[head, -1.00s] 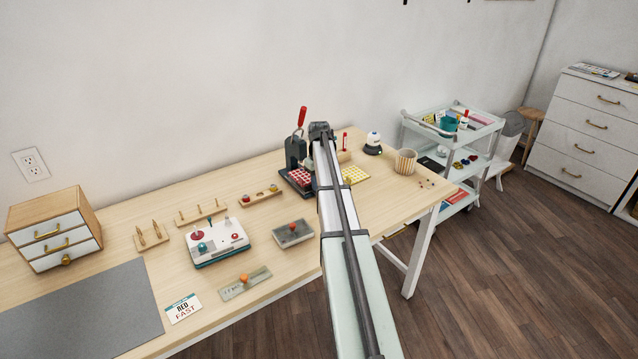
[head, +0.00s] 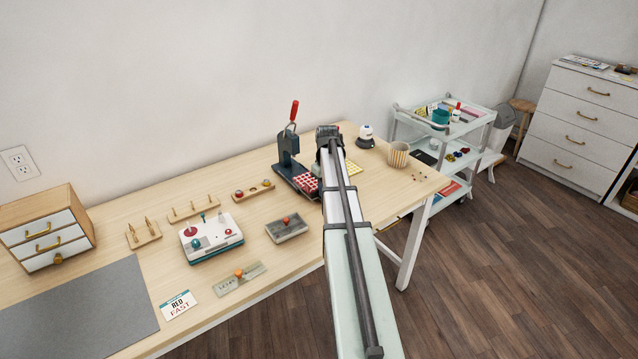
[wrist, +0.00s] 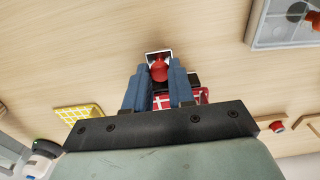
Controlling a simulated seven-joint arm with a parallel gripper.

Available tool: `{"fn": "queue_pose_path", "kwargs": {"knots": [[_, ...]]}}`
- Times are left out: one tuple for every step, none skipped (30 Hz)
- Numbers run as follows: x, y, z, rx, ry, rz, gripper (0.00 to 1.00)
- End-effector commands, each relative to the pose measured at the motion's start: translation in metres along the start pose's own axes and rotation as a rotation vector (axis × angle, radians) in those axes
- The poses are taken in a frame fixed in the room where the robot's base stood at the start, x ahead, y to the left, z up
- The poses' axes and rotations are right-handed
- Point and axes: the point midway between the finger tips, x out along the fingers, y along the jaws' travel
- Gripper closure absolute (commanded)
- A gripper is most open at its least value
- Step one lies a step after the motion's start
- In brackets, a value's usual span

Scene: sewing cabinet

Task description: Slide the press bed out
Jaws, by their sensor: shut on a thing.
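The dark press (head: 288,152) with its red lever (head: 294,111) stands upright near the back of the table. The press bed (head: 306,184), a red and white gridded slide, sticks out from the press toward the front right, partly hidden by my arm. In the wrist view the bed (wrist: 203,96) is mostly covered by my gripper. A red knob (wrist: 159,72) with a small pale plate (wrist: 157,53) behind it sits at its end. My gripper (wrist: 159,68) is shut on this knob, with one blue finger on each side. In the head view my fingers are hidden behind my arm.
A yellow gridded mat (wrist: 80,113) lies beside the bed. A grey tray with a red knob (head: 287,230) lies in front of the press. A woven cup (head: 398,154) and a small white-and-black item (head: 366,137) stand to the right. Bare tabletop lies between bed and tray.

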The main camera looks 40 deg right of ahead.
Motion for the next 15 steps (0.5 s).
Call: {"fn": "queue_pose_path", "kwargs": {"knots": [[0.0003, -0.0003, 0.0043, 0.001, -0.007, -0.001, 1.0], [0.0003, -0.0001, 0.004, 0.001, -0.008, -0.001, 1.0], [0.0004, 0.0, 0.0039, 0.001, -0.009, -0.002, 1.0], [0.0004, 0.0001, 0.004, 0.001, -0.009, -0.002, 1.0], [0.0004, 0.0, 0.0042, 0.001, -0.01, -0.002, 1.0], [0.0004, 0.0001, 0.0045, 0.002, -0.01, -0.001, 1.0], [0.0005, 0.0001, 0.0046, 0.002, -0.011, -0.001, 1.0], [0.0005, 0.0002, 0.0048, 0.002, -0.011, -0.001, 0.75], [0.0005, 0.0002, 0.0047, 0.002, -0.01, -0.001, 0.71], [0.0005, 0.0002, 0.0046, 0.002, -0.01, -0.001, 0.68], [0.0005, 0.0002, 0.0044, 0.002, -0.01, -0.001, 0.65], [0.0004, 0.0002, 0.004, 0.002, -0.009, -0.001, 0.61], [0.0004, 0.0002, 0.0039, 0.002, -0.009, -0.001, 0.58], [0.0004, 0.0002, 0.0037, 0.002, -0.008, -0.001, 0.55], [0.0004, 0.0002, 0.0035, 0.002, -0.008, -0.001, 0.52]]}}
